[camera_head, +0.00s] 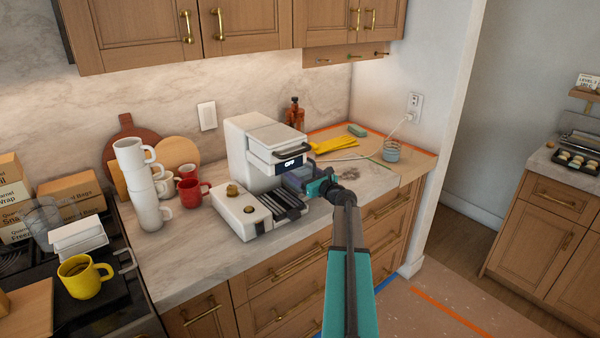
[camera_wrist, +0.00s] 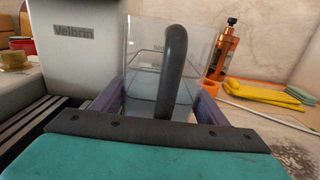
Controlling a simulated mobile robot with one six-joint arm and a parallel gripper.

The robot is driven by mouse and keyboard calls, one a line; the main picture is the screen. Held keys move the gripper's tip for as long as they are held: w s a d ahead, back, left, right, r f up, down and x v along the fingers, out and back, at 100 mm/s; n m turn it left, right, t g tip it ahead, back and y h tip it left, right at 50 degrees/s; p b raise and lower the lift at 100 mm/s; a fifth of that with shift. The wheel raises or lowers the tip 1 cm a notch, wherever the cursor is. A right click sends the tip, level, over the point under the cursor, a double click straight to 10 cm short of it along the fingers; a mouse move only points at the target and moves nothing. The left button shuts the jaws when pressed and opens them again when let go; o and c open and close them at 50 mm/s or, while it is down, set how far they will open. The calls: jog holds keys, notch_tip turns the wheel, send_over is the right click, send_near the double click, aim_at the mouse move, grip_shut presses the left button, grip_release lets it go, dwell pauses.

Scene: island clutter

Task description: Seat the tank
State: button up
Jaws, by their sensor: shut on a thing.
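The white coffee machine (camera_head: 262,150) stands on the counter, with a dark display that seems to read OFF. In the wrist view its body (camera_wrist: 75,50), lettered Velbrin, is on the left. My gripper (camera_head: 312,182) is at the machine's right side. Its purple fingers in the wrist view (camera_wrist: 158,100) are shut on the clear tank (camera_wrist: 145,55), one on each side. A curved black handle (camera_wrist: 175,60) rises in front of the tank. The tank looks roughly upright, just right of the machine. Its underside is hidden, so I cannot tell whether it touches anything.
A drip grate (camera_head: 290,204) is at the machine's front. An amber bottle (camera_head: 294,114), yellow gloves (camera_head: 335,144) and a blue-grey cup (camera_head: 391,151) are behind and to the right. White mugs (camera_head: 140,180) and red mugs (camera_head: 192,191) stand left. The counter's right part has bare room.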

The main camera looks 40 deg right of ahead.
jog(key=shift+f, duration=0.1)
dwell(0.6)
jog(key=o, duration=1.8)
jog(key=shift+o, duration=0.2)
jog(key=shift+a+f, duration=0.1)
jog(key=shift+a+f, duration=0.1)
jog(key=shift+f, duration=0.05)
jog(key=shift+s+f+b, duration=0.1)
jog(key=shift+s+b, duration=0.25)
jog(key=s+b, duration=0.1)
jog(key=s, duration=0.3)
jog(key=s+b, duration=0.1)
jog(key=s, duration=0.3)
jog(key=s+b, duration=0.1)
jog(key=s, duration=0.3)
jog(key=shift+s+a+r, duration=0.2)
jog(key=shift+a+r, duration=0.05)
jog(key=shift+a, duration=0.05)
jog(key=shift+s, duration=0.4)
